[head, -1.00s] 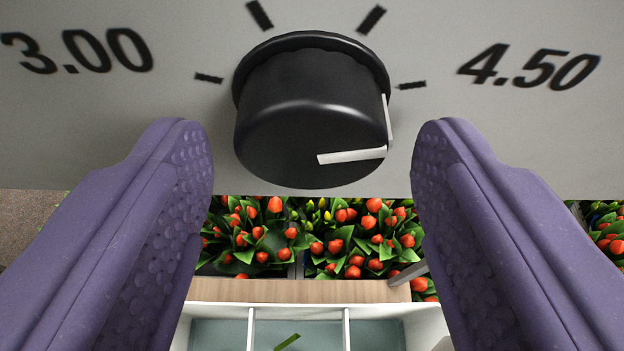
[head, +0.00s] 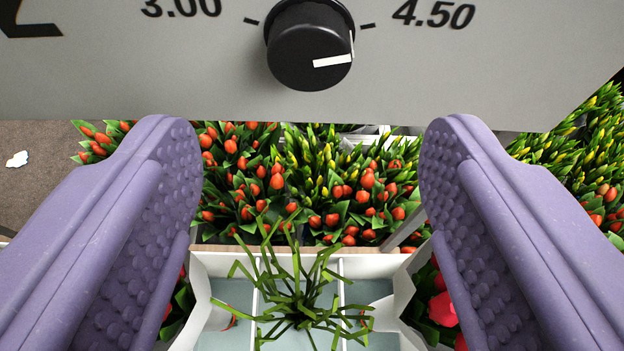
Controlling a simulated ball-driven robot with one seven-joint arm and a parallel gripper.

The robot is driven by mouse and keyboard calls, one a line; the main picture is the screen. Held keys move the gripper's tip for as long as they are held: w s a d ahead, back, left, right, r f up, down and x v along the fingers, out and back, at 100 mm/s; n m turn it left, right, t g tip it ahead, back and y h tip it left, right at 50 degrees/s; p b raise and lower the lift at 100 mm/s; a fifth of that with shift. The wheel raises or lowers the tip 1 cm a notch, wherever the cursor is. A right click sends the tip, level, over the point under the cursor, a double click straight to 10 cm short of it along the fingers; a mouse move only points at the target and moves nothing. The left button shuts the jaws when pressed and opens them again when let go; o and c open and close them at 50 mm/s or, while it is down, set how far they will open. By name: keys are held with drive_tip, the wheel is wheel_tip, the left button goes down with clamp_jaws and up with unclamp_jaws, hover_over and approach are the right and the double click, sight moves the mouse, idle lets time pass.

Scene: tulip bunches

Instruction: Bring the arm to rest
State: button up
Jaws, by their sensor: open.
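My gripper (head: 311,190) is open and empty, its two purple, bumpy fingers wide apart at the left and right of the view. A black knob (head: 309,47) with a white pointer line sits on a grey panel (head: 200,85) ahead of the fingers. The pointer faces right, towards the tick on the "4.50" side. The panel also bears "3.00" at left. The knob is apart from both fingers.
Below is a white divided box (head: 208,265) with green stems (head: 297,295) standing in it. Orange-red tulips (head: 270,180) and yellow-green ones (head: 560,150) fill the space behind. Red flowers (head: 442,308) lie right of the box. A white scrap (head: 17,159) lies on the floor at left.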

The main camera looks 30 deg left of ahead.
drive_tip(key=w+d+r+m+t+h+b, duration=0.15)
drive_tip(key=w+r, duration=0.25)
drive_tip(key=r, duration=0.5)
drive_tip(key=w+d+r+t+h+b, duration=0.2)
drive_tip(key=w+r+h, duration=0.1)
drive_tip(key=r, duration=0.6)
drive_tip(key=s+r+m+t+h+b, duration=0.1)
drive_tip(key=s+r+m+h+b, duration=0.25)
drive_tip(key=r, duration=1.55)
drive_tip(key=s+a+r+m+b, duration=0.1)
drive_tip(key=s+a+r, duration=0.3)
drive_tip(key=s+r, duration=0.5)
drive_tip(key=s+a+r+m+b, duration=0.1)
drive_tip(key=s+a+r+b, duration=0.2)
drive_tip(key=s+r, duration=0.7)
drive_tip(key=s+a, duration=0.1)
drive_tip(key=s, duration=0.5)
drive_tip(key=shift+s+m, duration=0.3)
drive_tip(key=shift+s, duration=0.05)
